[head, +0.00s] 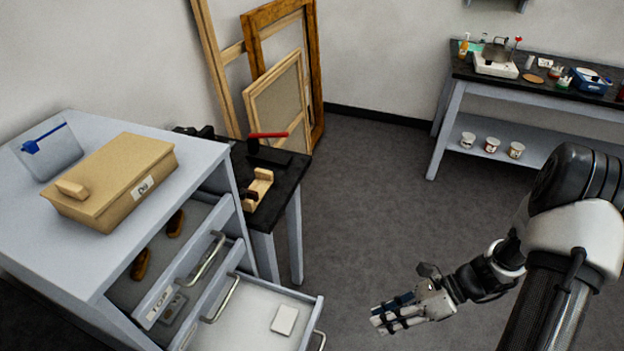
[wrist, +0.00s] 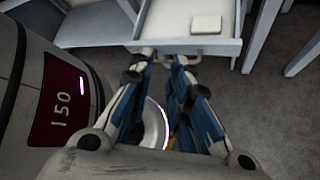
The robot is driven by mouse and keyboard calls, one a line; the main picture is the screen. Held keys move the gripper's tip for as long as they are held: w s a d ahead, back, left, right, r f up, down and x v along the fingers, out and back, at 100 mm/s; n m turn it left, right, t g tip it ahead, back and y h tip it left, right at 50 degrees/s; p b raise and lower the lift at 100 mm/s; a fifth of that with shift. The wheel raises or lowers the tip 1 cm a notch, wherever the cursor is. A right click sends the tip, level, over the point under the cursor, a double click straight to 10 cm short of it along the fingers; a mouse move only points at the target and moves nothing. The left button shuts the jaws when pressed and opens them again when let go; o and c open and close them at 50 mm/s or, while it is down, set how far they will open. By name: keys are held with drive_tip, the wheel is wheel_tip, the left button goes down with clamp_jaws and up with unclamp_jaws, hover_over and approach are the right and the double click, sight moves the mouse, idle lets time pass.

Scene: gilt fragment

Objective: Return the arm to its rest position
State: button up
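My gripper (head: 377,319) hangs over the grey floor at the lower middle of the head view, to the right of the open drawers. Its two blue-and-grey fingers stand apart with nothing visible between them. In the wrist view the gripper (wrist: 164,58) points toward the front of an open drawer (wrist: 190,44), with a gap between the fingertips. My arm comes in from the right side of the head view. It is bent, with the forearm reaching left and down.
A grey cabinet (head: 95,135) has two drawers pulled out; the lower one (head: 240,315) holds a white block (head: 285,319). A tan box (head: 115,180) sits on top. A dark bench (head: 275,195) stands behind, and a cluttered worktable (head: 545,95) at back right. Middle floor is clear.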

drive_tip(key=s+a+r+n+t+h, duration=0.1)
drive_tip(key=s+r+n+t+h, duration=0.2)
drive_tip(key=r+n, duration=0.9)
drive_tip(key=s+a+r+n+t+h, duration=0.2)
drive_tip(key=s+r+n+h, duration=0.4)
drive_tip(key=r+n, duration=0.6)
wheel_tip(320, 180, up, 4)
drive_tip(key=shift+s+r+t+h, duration=0.1)
drive_tip(key=shift+s+t+h, duration=0.2)
drive_tip(key=shift+t+h, duration=0.45)
